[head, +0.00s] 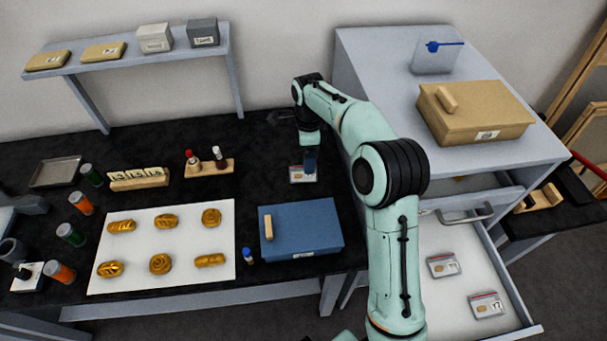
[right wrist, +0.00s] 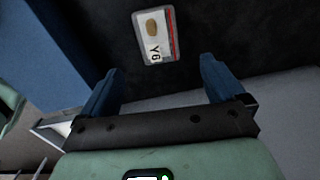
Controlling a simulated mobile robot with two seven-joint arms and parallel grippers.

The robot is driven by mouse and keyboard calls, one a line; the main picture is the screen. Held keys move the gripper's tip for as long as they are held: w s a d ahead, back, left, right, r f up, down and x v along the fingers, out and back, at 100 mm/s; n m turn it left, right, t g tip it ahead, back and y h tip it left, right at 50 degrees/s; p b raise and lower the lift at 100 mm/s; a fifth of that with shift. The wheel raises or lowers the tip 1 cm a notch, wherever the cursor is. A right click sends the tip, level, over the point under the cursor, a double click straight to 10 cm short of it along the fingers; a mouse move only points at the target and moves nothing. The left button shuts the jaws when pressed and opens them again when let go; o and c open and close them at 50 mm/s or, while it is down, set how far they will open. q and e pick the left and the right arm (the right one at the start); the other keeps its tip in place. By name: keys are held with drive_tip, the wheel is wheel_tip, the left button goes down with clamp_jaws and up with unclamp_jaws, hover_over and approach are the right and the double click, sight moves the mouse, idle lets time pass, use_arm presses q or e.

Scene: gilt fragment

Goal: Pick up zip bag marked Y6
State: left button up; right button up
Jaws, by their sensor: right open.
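The zip bag marked Y6 (head: 298,176) lies flat on the black bench, behind the blue box. It is a small clear bag with a red-edged label and a gold-brown piece. In the right wrist view the bag (right wrist: 154,35) shows whole, with Y6 readable, beyond the fingertips. My right gripper (head: 310,160) is above the bag and hides part of it in the head view. Its two blue fingers (right wrist: 160,70) are apart with nothing between them. My left gripper is not in view.
The blue box (head: 315,228) stands just in front of the bag. A white mat (head: 185,245) with several gold pieces lies left. The open drawer (head: 455,235) at right holds two similar bags, (head: 443,265) and (head: 487,305). A vial rack (head: 207,169) stands left of the bag.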

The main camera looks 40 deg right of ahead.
sight(303, 174)
wheel_tip(303, 174, down, 3)
drive_tip(key=shift+r, duration=0.2)
wheel_tip(303, 174, down, 5)
drive_tip(key=shift+a, duration=0.1)
drive_tip(key=c, duration=1.1)
